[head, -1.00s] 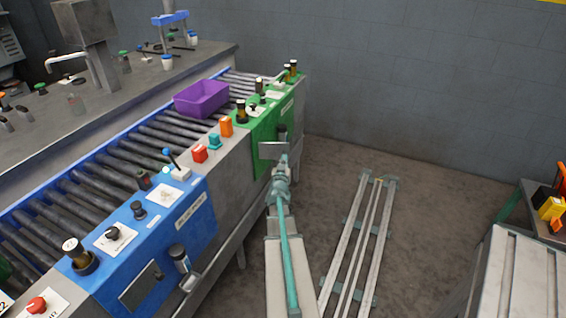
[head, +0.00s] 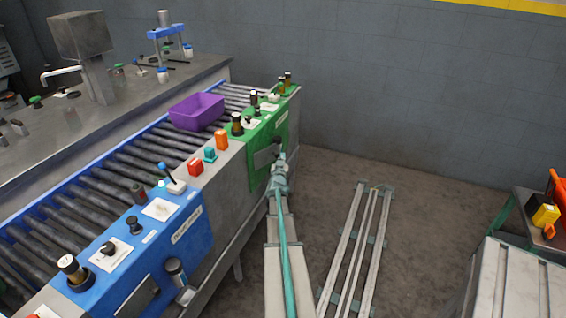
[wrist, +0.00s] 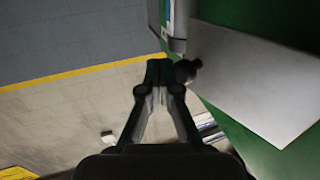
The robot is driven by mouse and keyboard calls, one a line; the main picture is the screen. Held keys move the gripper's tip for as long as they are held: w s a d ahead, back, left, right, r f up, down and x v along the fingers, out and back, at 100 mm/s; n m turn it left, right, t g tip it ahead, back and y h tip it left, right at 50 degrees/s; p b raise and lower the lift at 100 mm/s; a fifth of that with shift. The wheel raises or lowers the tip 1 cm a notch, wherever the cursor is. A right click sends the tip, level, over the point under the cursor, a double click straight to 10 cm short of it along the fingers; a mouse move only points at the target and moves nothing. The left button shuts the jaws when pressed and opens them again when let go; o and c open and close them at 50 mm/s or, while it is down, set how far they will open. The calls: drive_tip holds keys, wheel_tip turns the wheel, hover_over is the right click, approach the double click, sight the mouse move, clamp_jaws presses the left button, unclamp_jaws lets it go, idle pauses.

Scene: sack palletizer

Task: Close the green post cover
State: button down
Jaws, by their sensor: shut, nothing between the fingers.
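The green post (head: 270,130) is the green section at the far end of the conveyor. Its grey cover plate (head: 264,157) is on the front face, at a steeper angle that looks nearly in line with the face; whether it is fully flush I cannot tell. In the wrist view the plate (wrist: 265,85) fills the right side against the green panel, with a dark round knob (wrist: 187,70) at its near edge. My gripper (wrist: 160,66) is shut and empty, its fingertips right beside the knob; contact is unclear. In the head view my gripper (head: 280,160) is at the plate's right edge.
The blue post (head: 150,245) stands nearer on the same conveyor, with its own grey plate (head: 137,299). A purple bin (head: 197,111) sits on the rollers. A grey cylinder (wrist: 177,18) is above my fingertips.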

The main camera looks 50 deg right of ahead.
drive_tip(key=shift+w+d+p, duration=0.35)
drive_tip(key=shift+w, duration=0.35)
drive_tip(key=shift+w+d+p, duration=0.3)
drive_tip(key=shift+w+d, duration=0.05)
drive_tip(key=shift+w, duration=0.4)
drive_tip(key=shift+w+d+p, duration=0.35)
drive_tip(key=shift+w, duration=0.35)
drive_tip(key=s+d+b, duration=0.3)
drive_tip(key=s+b, duration=0.2)
drive_tip(key=s, duration=0.8)
drive_tip(key=shift+s, duration=0.35)
